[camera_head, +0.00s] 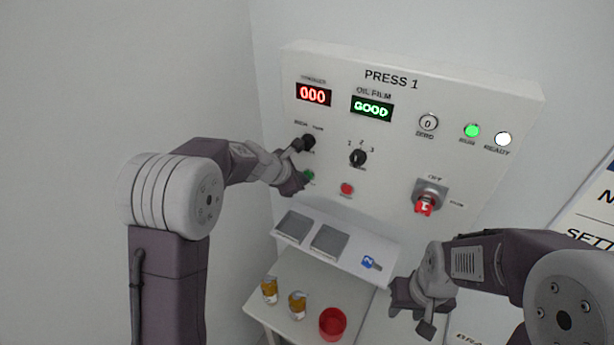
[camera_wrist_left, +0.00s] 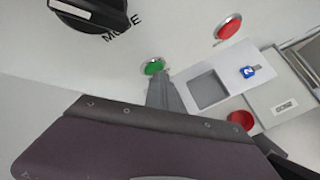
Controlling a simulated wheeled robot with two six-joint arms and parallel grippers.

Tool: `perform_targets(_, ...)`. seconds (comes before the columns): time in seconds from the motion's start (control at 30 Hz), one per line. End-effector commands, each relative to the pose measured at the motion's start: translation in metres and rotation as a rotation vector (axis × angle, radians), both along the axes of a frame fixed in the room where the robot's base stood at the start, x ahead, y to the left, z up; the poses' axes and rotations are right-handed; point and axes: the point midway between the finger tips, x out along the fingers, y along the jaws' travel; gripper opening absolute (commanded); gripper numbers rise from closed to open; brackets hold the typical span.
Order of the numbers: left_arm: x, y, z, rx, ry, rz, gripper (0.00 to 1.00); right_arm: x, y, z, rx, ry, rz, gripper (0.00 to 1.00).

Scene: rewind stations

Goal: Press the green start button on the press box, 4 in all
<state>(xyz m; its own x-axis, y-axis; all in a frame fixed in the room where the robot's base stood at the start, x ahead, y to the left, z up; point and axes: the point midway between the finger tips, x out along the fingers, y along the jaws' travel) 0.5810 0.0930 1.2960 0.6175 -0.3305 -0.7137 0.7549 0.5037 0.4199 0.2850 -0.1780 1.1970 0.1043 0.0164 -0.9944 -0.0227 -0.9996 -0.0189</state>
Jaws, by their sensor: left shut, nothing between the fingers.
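The press box (camera_head: 480,90), marked PRESS 1, is a white panel on the wall. Its small green button (camera_head: 309,176) is partly hidden by my left gripper (camera_head: 297,182). My left gripper is shut and empty, with its tip at the button. In the left wrist view the green button (camera_wrist_left: 153,67) sits in a metal ring just beyond the fingertips (camera_wrist_left: 160,84); I cannot tell whether they touch. The red counter display (camera_head: 313,95) reads 000. The green lamp (camera_head: 472,131) and white READY lamp (camera_head: 503,139) look lit. My right gripper (camera_head: 413,312) is open and empty, low at the right.
A red button (camera_head: 347,189), black knobs (camera_head: 358,157) and a red switch (camera_head: 424,205) share the panel. The oil display (camera_head: 372,108) reads GOOD. Below are a ledge with a blue tag (camera_head: 370,262), two amber-and-white items (camera_head: 297,305) and a red cup (camera_head: 333,323).

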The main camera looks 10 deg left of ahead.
Motion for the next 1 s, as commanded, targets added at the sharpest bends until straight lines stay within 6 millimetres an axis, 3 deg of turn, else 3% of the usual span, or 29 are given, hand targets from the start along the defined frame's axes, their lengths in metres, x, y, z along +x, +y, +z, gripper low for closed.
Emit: perform_targets(1.0, -0.019, 0.008, -0.001, -0.001, -0.002, 0.001, 0.0, 0.0, 0.0, -0.014, 0.0, 0.0, 0.0, 0.39)
